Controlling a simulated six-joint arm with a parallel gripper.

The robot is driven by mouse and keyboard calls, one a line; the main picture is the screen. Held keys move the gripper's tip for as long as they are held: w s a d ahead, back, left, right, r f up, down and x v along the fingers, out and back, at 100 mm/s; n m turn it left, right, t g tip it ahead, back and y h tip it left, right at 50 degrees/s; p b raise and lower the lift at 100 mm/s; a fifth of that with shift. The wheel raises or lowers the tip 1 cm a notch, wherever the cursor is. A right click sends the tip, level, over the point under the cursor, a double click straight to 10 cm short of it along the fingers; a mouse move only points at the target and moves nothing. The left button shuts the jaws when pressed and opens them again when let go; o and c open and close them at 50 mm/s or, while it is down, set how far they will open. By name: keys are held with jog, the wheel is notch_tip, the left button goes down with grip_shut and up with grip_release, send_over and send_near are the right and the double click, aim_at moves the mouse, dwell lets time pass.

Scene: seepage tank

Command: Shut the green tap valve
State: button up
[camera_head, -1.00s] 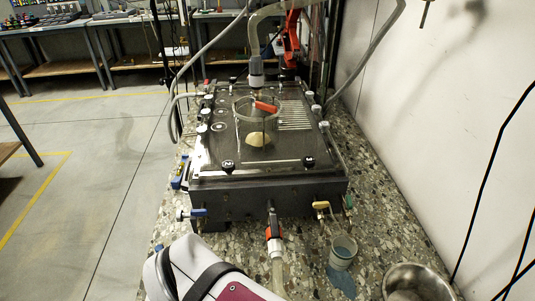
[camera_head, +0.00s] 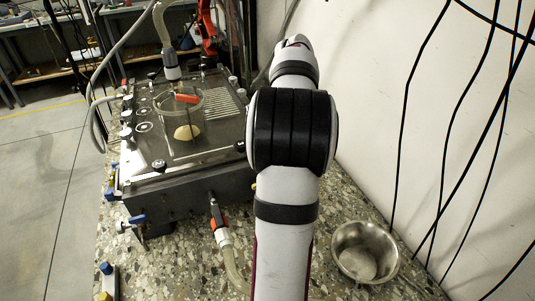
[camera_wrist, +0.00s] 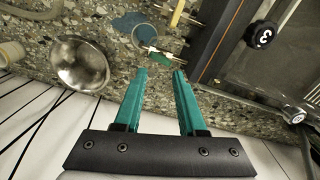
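The green tap valve (camera_wrist: 166,57) shows in the wrist view just beyond my fingertips, near the front corner of the black tank (camera_wrist: 222,32). My gripper (camera_wrist: 160,71) has two teal fingers, apart with nothing between them. The valve appears in front of the gap, and I cannot tell whether a fingertip touches it. Its exact handle angle is too small to tell. In the head view my arm covers the green valve and that corner of the tank (camera_head: 170,200); my gripper is not clear there.
A clear cup (camera_wrist: 147,36) is beside the green valve, with a yellow-handled valve (camera_wrist: 178,12) beyond. A metal bowl (camera_head: 365,250) stands on the speckled top right of my arm. A blue-handled valve (camera_head: 137,219) and a red-handled hose valve (camera_head: 217,218) are on the tank front.

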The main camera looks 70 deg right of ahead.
jog(key=n, duration=0.5)
jog(key=shift+n, duration=0.4)
jog(key=n, duration=0.6)
jog(key=shift+n, duration=0.8)
notch_tip(320, 180, down, 6)
jog(key=shift+f, duration=0.1)
jog(key=shift+c, duration=0.3)
